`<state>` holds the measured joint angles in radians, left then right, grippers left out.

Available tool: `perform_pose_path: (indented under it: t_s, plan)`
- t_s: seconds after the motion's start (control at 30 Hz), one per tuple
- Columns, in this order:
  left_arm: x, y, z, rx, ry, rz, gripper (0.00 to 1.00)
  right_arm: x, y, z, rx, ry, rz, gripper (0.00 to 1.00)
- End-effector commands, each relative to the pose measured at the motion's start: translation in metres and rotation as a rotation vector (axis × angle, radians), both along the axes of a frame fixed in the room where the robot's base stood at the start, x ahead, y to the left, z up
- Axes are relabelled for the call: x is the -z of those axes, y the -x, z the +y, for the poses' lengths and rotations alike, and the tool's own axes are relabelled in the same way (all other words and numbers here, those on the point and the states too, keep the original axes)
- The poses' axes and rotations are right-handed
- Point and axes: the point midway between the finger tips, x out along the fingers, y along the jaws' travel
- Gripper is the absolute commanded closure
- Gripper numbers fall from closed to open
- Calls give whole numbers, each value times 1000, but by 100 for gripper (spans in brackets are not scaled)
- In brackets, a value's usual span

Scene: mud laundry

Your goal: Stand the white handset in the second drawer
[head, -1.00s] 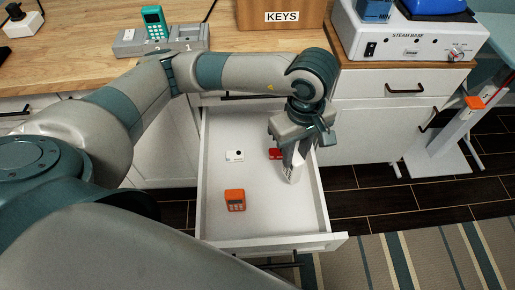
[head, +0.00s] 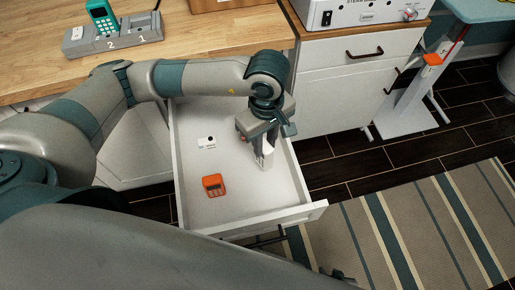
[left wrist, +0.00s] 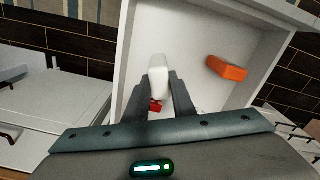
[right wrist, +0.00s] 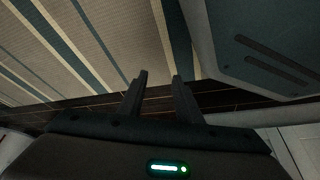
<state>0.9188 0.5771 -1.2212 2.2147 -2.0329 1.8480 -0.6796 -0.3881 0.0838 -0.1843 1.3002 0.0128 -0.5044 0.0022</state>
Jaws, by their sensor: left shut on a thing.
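The white handset (left wrist: 158,66) is between the fingers of my left gripper (left wrist: 159,90) in the left wrist view. In the head view my left gripper (head: 268,135) holds the handset (head: 265,156) roughly upright inside the open white drawer (head: 235,217), toward its right side. I cannot tell whether its lower end touches the drawer floor. My right gripper (right wrist: 158,85) shows in the right wrist view with its fingers apart and nothing between them, above the floor.
A teal handset (head: 101,15) stands in the grey dock (head: 120,37) on the counter.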

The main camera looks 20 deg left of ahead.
Motion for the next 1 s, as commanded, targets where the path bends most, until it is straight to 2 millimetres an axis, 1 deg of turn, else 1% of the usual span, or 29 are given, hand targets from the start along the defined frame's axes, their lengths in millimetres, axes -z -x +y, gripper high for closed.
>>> perform_pose_path:
  t_s: [0.1,0.2,0.6,0.67,0.9,1.0]
  plan:
    - [17,0,1,-1,-1,2,100,-2,-1,3,-2,-4,-14,69]
    - [26,0,0,-2,-1,0,100,-3,-2,4,-1,-9,-25,69]
    - [31,0,0,-1,-1,-1,100,-3,-4,6,-3,-11,-33,69]
    - [35,0,0,0,0,0,100,-5,-5,6,-3,-11,-36,69]
    - [61,0,0,-1,-1,2,100,-7,-12,8,-7,-15,-64,69]
    - [66,0,0,-1,-2,-1,100,-8,-15,9,-8,-18,-77,69]
